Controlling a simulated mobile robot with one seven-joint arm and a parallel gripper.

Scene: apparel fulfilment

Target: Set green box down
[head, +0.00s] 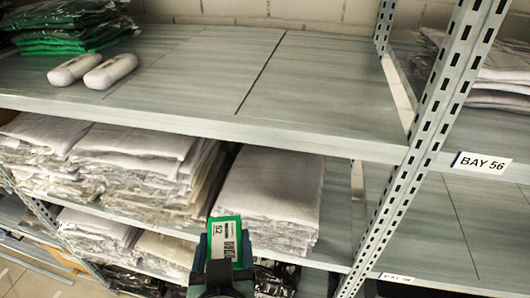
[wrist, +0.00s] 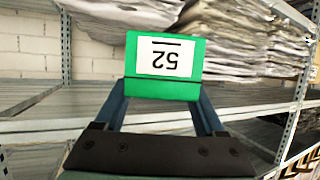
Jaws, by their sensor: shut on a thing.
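The green box (head: 213,225) is small and carries a white label reading 52 and a barcode. My gripper (head: 222,262) is shut on it, low in the middle of the head view, in front of the shelving. In the wrist view the green box (wrist: 165,88) sits between the two blue fingers, its label upside down. The box is held in the air. Its underside and the exact finger contact are partly hidden.
The upper shelf (head: 330,110) is bare across its middle and right. Two white rounded items (head: 95,70) and green bagged garments (head: 72,28) lie at its left. Stacks of bagged white garments (head: 270,190) fill the shelf below. A perforated upright (head: 440,120) stands at right, near a BAY 56 label (head: 482,163).

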